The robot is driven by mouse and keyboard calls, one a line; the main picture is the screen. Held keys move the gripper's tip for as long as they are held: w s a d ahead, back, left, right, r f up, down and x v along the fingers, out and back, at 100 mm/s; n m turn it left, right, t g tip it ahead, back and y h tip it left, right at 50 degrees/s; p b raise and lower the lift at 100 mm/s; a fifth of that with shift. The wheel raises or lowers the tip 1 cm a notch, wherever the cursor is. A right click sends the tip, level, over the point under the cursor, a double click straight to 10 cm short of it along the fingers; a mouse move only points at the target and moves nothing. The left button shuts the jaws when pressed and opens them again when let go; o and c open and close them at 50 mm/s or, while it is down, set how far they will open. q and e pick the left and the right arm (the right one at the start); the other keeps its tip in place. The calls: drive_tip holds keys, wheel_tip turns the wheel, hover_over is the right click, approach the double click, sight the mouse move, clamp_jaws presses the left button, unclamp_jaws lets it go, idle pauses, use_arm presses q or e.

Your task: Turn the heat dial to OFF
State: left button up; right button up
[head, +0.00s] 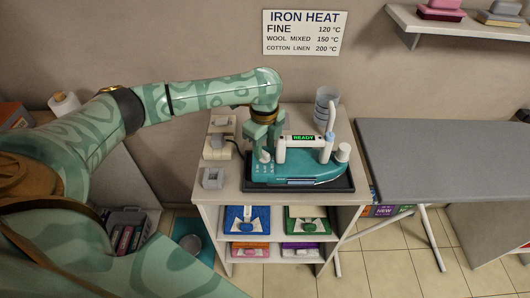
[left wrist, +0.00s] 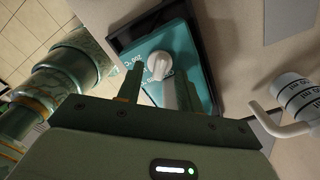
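A teal iron station (head: 300,174) with a lit green READY display (head: 303,138) sits on a dark tray on the shelf top. Its white heat dial (head: 265,157) is at the left end, and it also shows in the left wrist view (left wrist: 158,66). My left gripper (head: 262,143) points down over the dial. In the left wrist view its fingers (left wrist: 157,78) are apart, with the dial between or just beyond their tips; no contact is visible. My right gripper is in neither view.
A second white knob (head: 343,152) is at the iron station's right end. A grey ironing board (head: 440,155) is to the right. A wall sign (head: 304,32) lists iron heats.

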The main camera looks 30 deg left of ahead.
use_arm(q)
drive_tip(key=shift+f, duration=0.85)
clamp_jaws()
drive_tip(key=shift+r+p, duration=0.2)
drive_tip(key=shift+p, duration=0.15)
drive_tip(key=n+p, duration=0.6)
drive_tip(key=p, duration=0.6)
drive_tip(key=shift+r, duration=0.1)
drive_tip(key=shift+f+n+p, duration=0.2)
drive_tip(key=shift+n+p, duration=0.9)
drive_tip(key=shift+p, duration=0.2)
